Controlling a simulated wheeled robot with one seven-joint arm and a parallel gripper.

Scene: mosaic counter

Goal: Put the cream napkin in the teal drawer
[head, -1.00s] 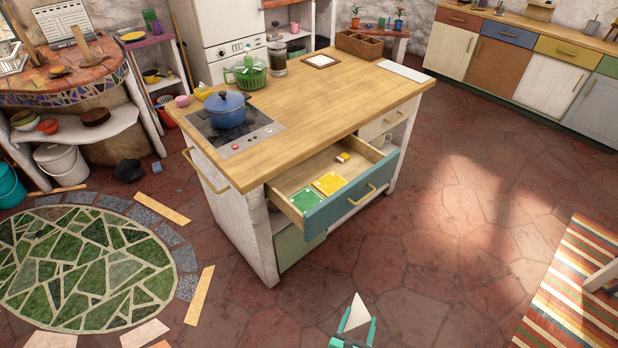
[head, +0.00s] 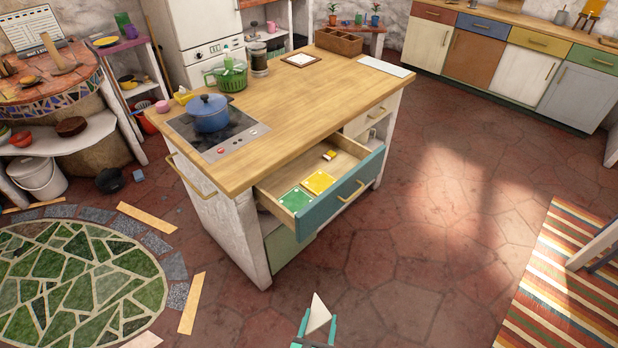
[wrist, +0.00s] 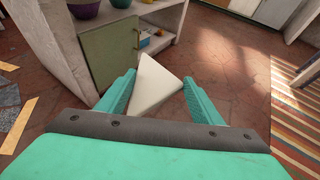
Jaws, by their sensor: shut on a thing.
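The cream napkin (head: 318,315) is a pale folded triangle. My gripper (head: 317,328) is shut on it, low in the head view, in front of the island. In the wrist view the napkin (wrist: 152,82) stands between the two teal fingers (wrist: 155,98). The teal drawer (head: 340,203) in the island is pulled open. Inside it lie a green napkin (head: 295,199), a yellow napkin (head: 318,182) and a small yellow-and-dark item (head: 329,155). The drawer is up and a little right of my gripper in the head view, apart from it.
A green cupboard door (head: 290,241) is below the drawer. A striped rug (head: 560,280) lies right. Red floor between is clear.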

